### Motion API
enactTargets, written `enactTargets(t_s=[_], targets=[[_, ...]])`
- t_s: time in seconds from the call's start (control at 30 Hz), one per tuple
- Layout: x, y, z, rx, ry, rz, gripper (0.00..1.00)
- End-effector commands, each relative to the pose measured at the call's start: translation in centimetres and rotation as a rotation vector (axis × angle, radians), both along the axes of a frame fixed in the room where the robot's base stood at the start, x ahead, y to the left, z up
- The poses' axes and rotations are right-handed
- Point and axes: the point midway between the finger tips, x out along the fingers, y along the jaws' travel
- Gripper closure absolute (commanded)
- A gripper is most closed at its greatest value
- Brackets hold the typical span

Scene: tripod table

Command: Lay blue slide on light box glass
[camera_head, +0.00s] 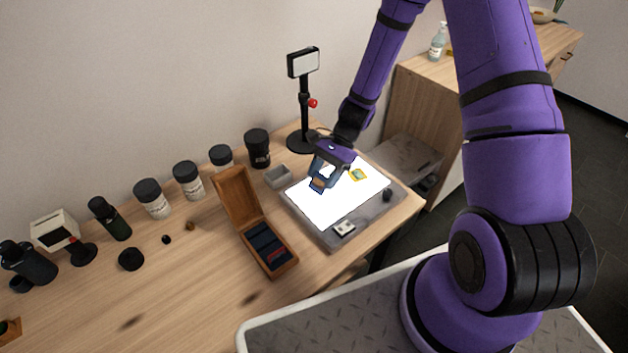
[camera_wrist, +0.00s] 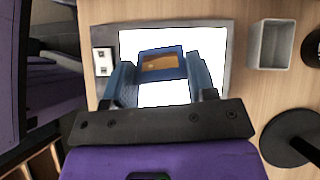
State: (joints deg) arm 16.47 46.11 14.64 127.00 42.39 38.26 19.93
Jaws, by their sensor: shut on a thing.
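My gripper (camera_head: 322,175) is over the bright glass of the light box (camera_head: 309,209). In the wrist view my gripper (camera_wrist: 162,76) is shut on the blue slide (camera_wrist: 144,64), with one finger at each side edge. The slide has a blue frame and an orange-brown picture. It also shows in the head view (camera_head: 318,185), partly covered by the fingers. The light box glass (camera_wrist: 210,45) lies behind it. I cannot tell whether the slide touches the glass.
An open wooden box (camera_head: 279,264) with dark slides stands left of the light box. A small grey tray (camera_head: 279,177) and a black lamp stand (camera_head: 304,105) are behind. Several jars and bottles (camera_head: 187,180) line the wall. Clear glass remains around the slide.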

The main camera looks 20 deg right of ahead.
Motion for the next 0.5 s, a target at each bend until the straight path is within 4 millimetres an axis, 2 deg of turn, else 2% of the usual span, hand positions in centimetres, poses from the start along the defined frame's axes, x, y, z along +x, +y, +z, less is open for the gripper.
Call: enactTargets(t_s=[0.2, 0.5], targets=[[0.42, -1.21, 0.3, 0.049, 0.02, -0.108, 0.7], [0.55, -1.41, -0.28, 0.059, 0.024, -0.129, 0.7]])
